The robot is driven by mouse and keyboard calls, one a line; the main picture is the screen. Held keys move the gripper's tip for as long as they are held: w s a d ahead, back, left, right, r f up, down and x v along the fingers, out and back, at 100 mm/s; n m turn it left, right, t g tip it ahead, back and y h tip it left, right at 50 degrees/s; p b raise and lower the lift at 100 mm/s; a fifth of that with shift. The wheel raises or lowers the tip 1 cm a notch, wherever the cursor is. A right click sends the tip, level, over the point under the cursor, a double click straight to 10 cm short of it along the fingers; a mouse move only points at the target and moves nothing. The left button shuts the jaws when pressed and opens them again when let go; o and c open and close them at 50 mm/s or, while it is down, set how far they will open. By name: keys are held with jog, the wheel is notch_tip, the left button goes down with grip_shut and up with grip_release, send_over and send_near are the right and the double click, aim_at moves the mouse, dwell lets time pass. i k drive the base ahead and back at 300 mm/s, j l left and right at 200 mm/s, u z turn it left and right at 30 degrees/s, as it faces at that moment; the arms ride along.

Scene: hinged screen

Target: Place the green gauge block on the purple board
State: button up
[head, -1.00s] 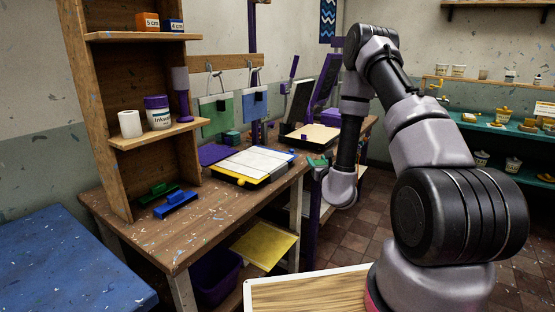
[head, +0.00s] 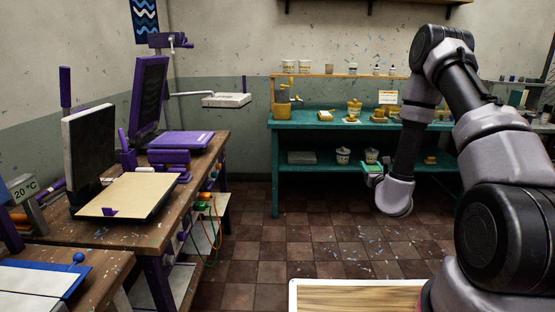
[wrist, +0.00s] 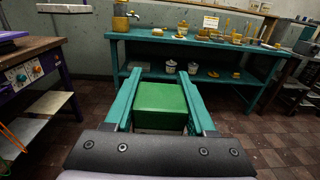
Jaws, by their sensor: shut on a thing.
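The green gauge block (wrist: 160,106) is a plain green box in the wrist view, between the two teal fingers of my gripper (wrist: 160,80). My gripper is shut on it and holds it in the air over the floor. In the head view the block is a small green patch at the end of my arm, right of centre. A flat purple plate (head: 182,140) lies on the left bench beside an upright purple-framed screen (head: 149,97). I cannot tell whether this plate is the purple board. My gripper is well to the right of it.
The left wooden bench (head: 150,205) holds a tan-surfaced hinged frame (head: 130,193) and hanging cables. A teal shelf bench (head: 330,135) with several pots and yellow items stands at the back. Tiled floor (head: 265,235) between them is clear. A wood-topped surface (head: 355,297) is at the bottom.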

aim_at(182, 137)
jog(key=i+l+u, duration=0.1)
jog(key=i, duration=0.3)
jog(key=i+l+u, duration=0.1)
jog(key=i, duration=0.25)
jog(key=i+l+u, duration=0.15)
jog(key=i, duration=0.25)
jog(key=i+l+u, duration=0.25)
jog(key=u, duration=0.2)
jog(key=i+l+u, duration=0.2)
jog(key=l+u, duration=0.2)
jog(key=i+l+u, duration=0.1)
jog(key=l+u, duration=0.35)
jog(key=i+l+u, duration=0.1)
jog(key=l+u, duration=0.3)
jog(key=i+l+u, duration=0.15)
jog(key=i+u, duration=0.2)
jog(key=i, duration=0.35)
jog(key=i+j, duration=0.1)
jog(key=i, duration=0.1)
